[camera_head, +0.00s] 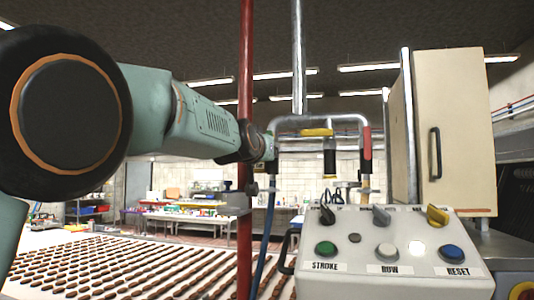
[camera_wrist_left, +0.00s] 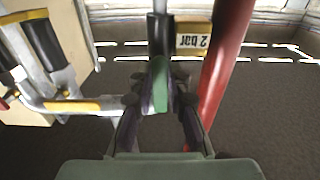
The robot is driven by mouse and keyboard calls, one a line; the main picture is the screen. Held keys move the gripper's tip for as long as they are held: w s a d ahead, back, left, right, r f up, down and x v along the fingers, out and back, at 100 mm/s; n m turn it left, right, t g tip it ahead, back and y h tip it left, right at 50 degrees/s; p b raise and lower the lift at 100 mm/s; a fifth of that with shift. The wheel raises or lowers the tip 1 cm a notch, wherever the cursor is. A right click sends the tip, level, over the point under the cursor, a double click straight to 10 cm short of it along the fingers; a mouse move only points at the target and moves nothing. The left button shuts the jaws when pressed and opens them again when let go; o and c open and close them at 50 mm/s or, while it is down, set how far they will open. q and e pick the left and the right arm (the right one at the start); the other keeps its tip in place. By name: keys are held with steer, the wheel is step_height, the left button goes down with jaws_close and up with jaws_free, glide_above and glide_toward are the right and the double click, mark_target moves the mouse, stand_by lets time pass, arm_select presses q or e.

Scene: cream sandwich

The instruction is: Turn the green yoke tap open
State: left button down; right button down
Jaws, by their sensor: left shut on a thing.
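The green yoke tap (camera_wrist_left: 160,85) shows in the left wrist view as a narrow green handle, just below a dark fitting on a pipe. My left gripper (camera_wrist_left: 160,100) has one dark finger on each side of the handle and is shut on it. In the head view my left arm comes in from the left, and my left gripper (camera_head: 262,160) is by the pipework next to the red pipe. The tap is hard to make out there behind the gripper. My right gripper is in neither view.
A red vertical pipe (camera_head: 245,90) stands close beside my left gripper. A bent metal pipe (camera_head: 320,118) with a yellow handle (camera_head: 316,132) is to the right. A control box (camera_head: 390,225) stands in front, a cream cabinet (camera_head: 455,130) behind.

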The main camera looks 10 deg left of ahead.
arm_select(q)
steer(key=c, duration=1.6)
jaws_free()
steer(key=shift+f, duration=0.3)
steer(key=o, duration=0.3)
steer(key=shift+r, duration=0.2)
steer(key=shift+s, duration=3.75)
steer(key=shift+w, duration=0.1)
